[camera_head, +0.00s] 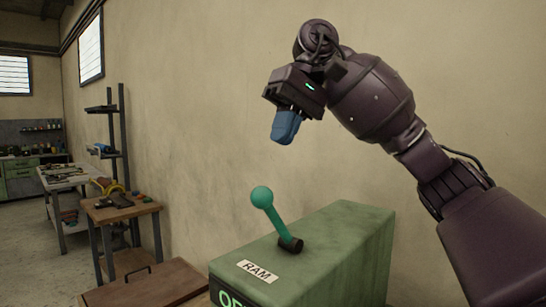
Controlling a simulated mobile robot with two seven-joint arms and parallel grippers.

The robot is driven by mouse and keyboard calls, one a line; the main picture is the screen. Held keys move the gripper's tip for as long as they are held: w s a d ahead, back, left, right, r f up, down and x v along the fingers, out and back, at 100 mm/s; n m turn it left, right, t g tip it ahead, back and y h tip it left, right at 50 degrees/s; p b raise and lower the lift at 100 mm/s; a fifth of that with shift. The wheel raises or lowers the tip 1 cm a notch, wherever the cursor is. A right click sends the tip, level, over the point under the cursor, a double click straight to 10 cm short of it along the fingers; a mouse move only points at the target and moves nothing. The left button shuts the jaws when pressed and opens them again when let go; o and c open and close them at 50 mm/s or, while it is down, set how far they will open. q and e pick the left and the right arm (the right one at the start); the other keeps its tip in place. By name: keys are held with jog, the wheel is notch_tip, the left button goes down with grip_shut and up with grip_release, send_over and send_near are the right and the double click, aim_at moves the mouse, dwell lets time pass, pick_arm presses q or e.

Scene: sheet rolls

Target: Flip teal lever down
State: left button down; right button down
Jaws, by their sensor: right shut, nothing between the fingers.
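The teal lever (272,213) has a round ball knob and stands up from the top of a green box (338,238), tilted toward the left. Its base sits in a dark pivot on the box top. My right gripper (284,128) has blue fingers and is shut and empty. It hangs in the air above the lever's knob, clearly apart from it. My left gripper is not in view.
A label reading RAM (258,271) lies on the box top. A wooden bench (122,209) and a longer work table (68,178) stand along the wall at the left. The air around the lever is clear.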

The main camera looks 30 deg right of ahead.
jog(key=v, duration=0.3)
jog(key=shift+d+r+p, duration=0.15)
jog(key=shift+r+p, duration=0.1)
jog(key=shift+p, duration=0.1)
jog(key=shift+s, duration=0.1)
